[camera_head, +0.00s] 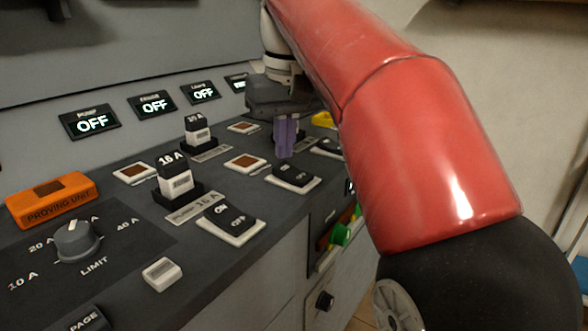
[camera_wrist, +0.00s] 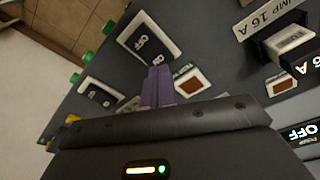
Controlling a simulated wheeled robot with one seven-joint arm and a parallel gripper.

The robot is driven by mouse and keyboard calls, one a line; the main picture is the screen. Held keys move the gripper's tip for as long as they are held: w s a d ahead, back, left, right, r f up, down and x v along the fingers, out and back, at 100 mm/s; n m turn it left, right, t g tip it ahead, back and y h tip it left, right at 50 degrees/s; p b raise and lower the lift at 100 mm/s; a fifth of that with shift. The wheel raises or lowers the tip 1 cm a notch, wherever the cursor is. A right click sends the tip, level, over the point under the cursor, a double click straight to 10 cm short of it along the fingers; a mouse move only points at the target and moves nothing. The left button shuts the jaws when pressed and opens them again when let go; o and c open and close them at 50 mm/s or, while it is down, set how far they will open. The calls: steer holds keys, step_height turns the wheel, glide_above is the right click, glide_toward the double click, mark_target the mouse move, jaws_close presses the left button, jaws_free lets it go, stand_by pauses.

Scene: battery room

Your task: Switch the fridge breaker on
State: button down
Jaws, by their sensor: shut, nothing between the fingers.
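The fridge breaker (camera_head: 293,175) is a black rocker on a white plate, in the second place along the panel. In the wrist view the rocker (camera_wrist: 147,42) shows an OFF marking. The fridge display (camera_head: 156,105) on the back wall reads OFF. My gripper (camera_head: 286,155) has purple fingers, shut and empty, pointing down close to the far end of this rocker. In the wrist view my fingertips (camera_wrist: 159,68) overlap the rocker's lower edge. I cannot tell whether they touch it.
The pump rocker (camera_head: 229,218) is nearer the camera, and another rocker (camera_head: 328,147) lies beyond. Upright fuse holders (camera_head: 176,178) stand to the left. An orange proving unit (camera_head: 52,200) and a limit dial (camera_head: 77,240) are at left. Green knobs (camera_head: 341,234) stick out of the front face.

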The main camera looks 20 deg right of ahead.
mark_target(285, 167)
steer(key=shift+f+b, duration=0.7)
steer(key=shift+f, duration=0.2)
stand_by(0.9)
steer(key=shift+r, duration=0.1)
step_height(285, 167, up, 5)
steer(key=p, duration=0.5)
steer(key=shift+r, duration=0.95)
